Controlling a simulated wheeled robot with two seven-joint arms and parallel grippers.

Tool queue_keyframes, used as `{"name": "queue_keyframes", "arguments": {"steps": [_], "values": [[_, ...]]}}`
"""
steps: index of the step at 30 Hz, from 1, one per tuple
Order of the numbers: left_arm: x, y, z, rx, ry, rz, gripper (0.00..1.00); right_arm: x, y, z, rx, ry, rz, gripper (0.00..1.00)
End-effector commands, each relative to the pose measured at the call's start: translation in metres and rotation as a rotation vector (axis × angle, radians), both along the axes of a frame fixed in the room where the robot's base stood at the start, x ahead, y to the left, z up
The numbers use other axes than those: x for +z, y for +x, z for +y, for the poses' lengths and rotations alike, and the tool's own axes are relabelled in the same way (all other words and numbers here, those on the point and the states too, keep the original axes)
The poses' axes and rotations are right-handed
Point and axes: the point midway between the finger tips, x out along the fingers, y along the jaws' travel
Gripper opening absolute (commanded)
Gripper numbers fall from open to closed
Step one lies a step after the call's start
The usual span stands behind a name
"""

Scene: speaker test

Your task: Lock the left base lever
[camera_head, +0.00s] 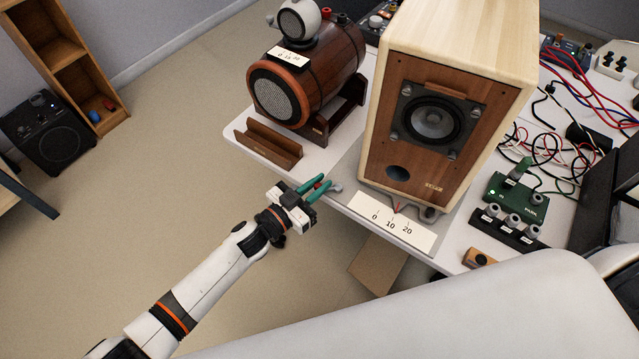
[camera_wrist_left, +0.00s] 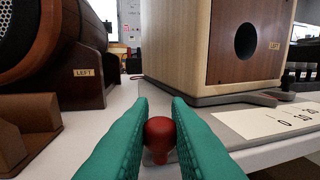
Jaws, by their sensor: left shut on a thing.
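My left gripper (camera_head: 316,189) has green fingers and is at the near left corner of the speaker's base. In the left wrist view its fingers (camera_wrist_left: 160,125) stand on either side of a red lever knob (camera_wrist_left: 160,138) and are shut on it. The knob is small and rounded, low at the table edge; most of its lever is hidden. The wooden speaker (camera_head: 420,125), pale with a brown front, stands on a grey base (camera_head: 347,203). My right gripper is out of view.
A scale card (camera_head: 394,221) marked 0, 10, 20 lies before the speaker. A barrel-shaped speaker (camera_head: 310,80) and a brown wooden rest (camera_head: 268,143) stand to the left. A green box (camera_head: 515,203) and cables (camera_head: 570,90) crowd the right. Open floor (camera_head: 150,190) lies left.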

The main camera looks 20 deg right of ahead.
Motion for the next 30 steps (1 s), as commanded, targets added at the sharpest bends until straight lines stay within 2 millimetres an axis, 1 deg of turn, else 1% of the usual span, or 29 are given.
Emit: {"name": "queue_keyframes", "arguments": {"steps": [1,3,12,21,30], "values": [[-0.001,0.006,0.001,-0.039,0.007,-0.007,0.00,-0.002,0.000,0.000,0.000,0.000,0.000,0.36],[-0.001,0.008,0.001,-0.094,0.005,-0.007,0.00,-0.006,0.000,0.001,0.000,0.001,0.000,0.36],[-0.002,0.014,-0.003,-0.273,0.001,-0.003,0.00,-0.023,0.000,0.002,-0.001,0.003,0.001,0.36],[-0.001,0.016,-0.005,-0.347,-0.001,0.000,0.00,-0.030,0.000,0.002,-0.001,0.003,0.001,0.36],[0.000,0.016,-0.006,-0.354,-0.002,0.000,0.00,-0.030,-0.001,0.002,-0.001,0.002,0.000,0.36]]}}
